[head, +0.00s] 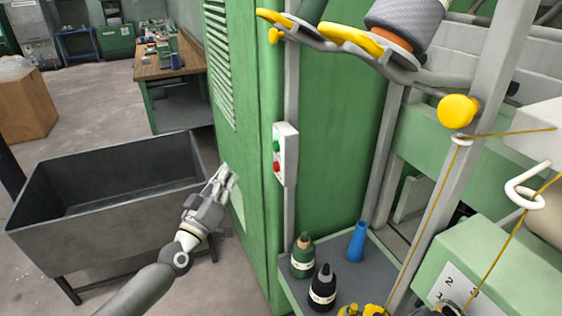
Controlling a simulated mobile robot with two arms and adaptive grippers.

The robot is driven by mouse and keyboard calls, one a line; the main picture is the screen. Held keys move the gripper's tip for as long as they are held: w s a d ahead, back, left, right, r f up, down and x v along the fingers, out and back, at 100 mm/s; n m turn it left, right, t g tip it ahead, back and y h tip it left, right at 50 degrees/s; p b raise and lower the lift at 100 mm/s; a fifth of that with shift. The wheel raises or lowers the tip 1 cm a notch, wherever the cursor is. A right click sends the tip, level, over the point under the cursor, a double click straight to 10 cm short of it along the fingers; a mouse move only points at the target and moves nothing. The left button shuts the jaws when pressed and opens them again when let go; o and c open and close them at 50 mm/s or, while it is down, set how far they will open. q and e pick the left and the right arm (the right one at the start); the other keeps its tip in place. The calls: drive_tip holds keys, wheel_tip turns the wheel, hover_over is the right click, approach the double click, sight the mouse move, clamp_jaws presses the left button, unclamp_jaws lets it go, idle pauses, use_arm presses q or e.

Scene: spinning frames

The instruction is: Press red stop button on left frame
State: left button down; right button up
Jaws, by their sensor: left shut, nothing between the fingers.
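A white switch box (287,153) is fixed to the grey post at the edge of the green machine frame (249,130). It carries a green button (276,146) above a red button (276,167). My left gripper (226,175) is shut and empty. It shows to the left of the switch box, slightly lower than the red button, and apart from it in the picture. My right gripper is not in view.
A grey metal bin (110,205) stands on the left. Yellow threads and a grey bar cross the right side.

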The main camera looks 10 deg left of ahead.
use_arm(q)
drive_tip(key=w+d, duration=0.4)
drive_tip(key=d, duration=0.3)
drive_tip(key=shift+w+r+p, duration=0.15)
drive_tip(key=shift+w+p, duration=0.15)
drive_tip(key=shift+w, duration=0.1)
idle(0.3)
drive_tip(key=shift+d, duration=0.15)
idle(1.2)
drive_tip(key=shift+w+d, duration=0.2)
drive_tip(key=shift+d, duration=0.1)
drive_tip(key=shift+w+d, duration=0.25)
drive_tip(key=shift+d, duration=0.15)
idle(0.8)
idle(0.3)
drive_tip(key=shift+s+a, duration=0.5)
drive_tip(key=shift+a, duration=0.25)
drive_tip(key=shift+s+a+p, duration=0.2)
drive_tip(key=shift+s+a, duration=0.5)
drive_tip(key=shift+a, duration=0.35)
drive_tip(key=shift+s+a+p, duration=0.15)
drive_tip(key=shift+s+a, duration=0.55)
drive_tip(key=shift+a, duration=0.3)
